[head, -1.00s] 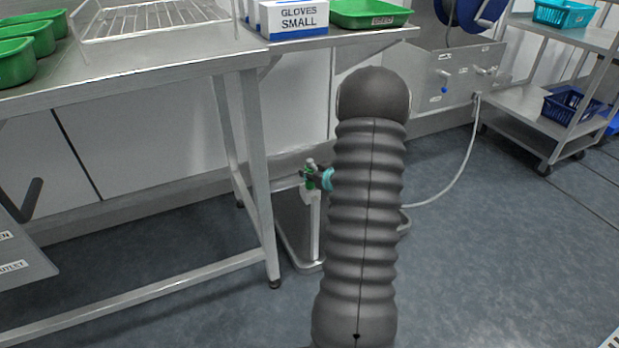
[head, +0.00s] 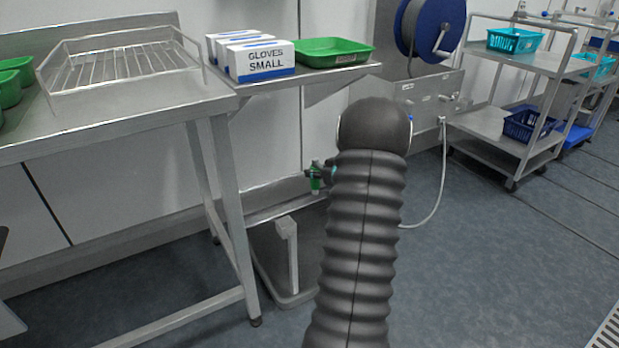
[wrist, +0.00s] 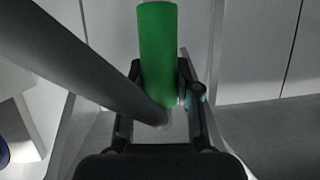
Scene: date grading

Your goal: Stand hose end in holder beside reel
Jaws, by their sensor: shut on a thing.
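My gripper (head: 322,172) is shut on the green hose end (head: 315,180), which is small and partly hidden by the fingers and my arm in the head view. In the wrist view the hose end (wrist: 158,50) is a green cylinder between the two dark fingers. A pale hose (head: 440,190) hangs from the wall panel and runs behind my arm. The blue reel (head: 428,28) is on the wall at the back. A grey upright post (head: 288,255), perhaps the holder, stands on a floor tray (head: 300,297). The hose end is above and right of it in the picture, apart from it.
A steel table (head: 120,112) with a wire rack is at left. A shelf (head: 345,76) with glove boxes (head: 262,60) and a green tray (head: 335,47) overhangs the area. A cart (head: 500,140) stands at right. A thick grey bar (wrist: 80,60) crosses the wrist view.

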